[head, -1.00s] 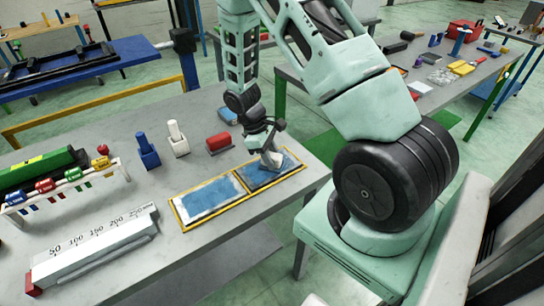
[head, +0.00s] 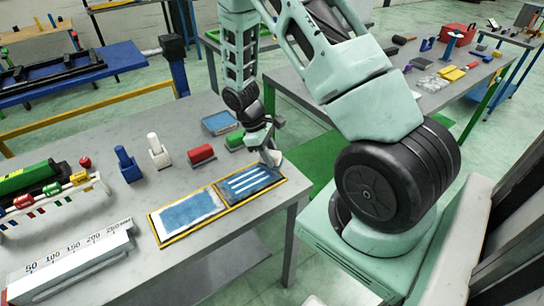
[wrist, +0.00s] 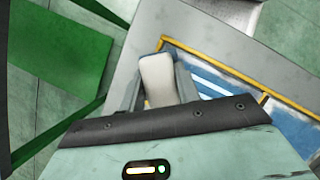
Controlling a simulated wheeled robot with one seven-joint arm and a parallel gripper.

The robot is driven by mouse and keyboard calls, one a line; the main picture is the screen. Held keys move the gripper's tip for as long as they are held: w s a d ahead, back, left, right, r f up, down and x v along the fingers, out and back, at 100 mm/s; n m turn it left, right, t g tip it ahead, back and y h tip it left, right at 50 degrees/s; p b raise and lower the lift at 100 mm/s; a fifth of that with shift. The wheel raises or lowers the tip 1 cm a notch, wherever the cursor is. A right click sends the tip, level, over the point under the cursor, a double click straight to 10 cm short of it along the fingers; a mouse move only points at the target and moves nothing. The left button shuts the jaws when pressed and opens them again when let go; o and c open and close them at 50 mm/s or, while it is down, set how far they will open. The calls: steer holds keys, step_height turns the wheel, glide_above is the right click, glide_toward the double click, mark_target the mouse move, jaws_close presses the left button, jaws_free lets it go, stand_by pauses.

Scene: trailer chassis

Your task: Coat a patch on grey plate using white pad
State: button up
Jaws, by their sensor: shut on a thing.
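My gripper (head: 268,143) is shut on the white pad (head: 274,158) at the far right end of a yellow-framed pair of plates. The pad also shows pale between the fingers in the wrist view (wrist: 158,80). The right plate (head: 246,183) is blue with several long white streaks and greyish edges. It shows in part in the wrist view (wrist: 213,84). The left plate (head: 190,212) has a blue patch with a whitish border. I cannot tell which one is the grey plate, or whether the pad touches the surface.
A red block (head: 201,154), a white bottle-like item (head: 158,151) and a blue one (head: 128,165) stand behind the plates. A green block (head: 235,139) is close to my gripper. A long ruler block (head: 75,262) lies at front left. The table's right edge is near.

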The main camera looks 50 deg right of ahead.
steer(key=shift+d+r+p, duration=0.1)
steer(key=shift+r+p, duration=1.85)
steer(key=shift+r, duration=0.7)
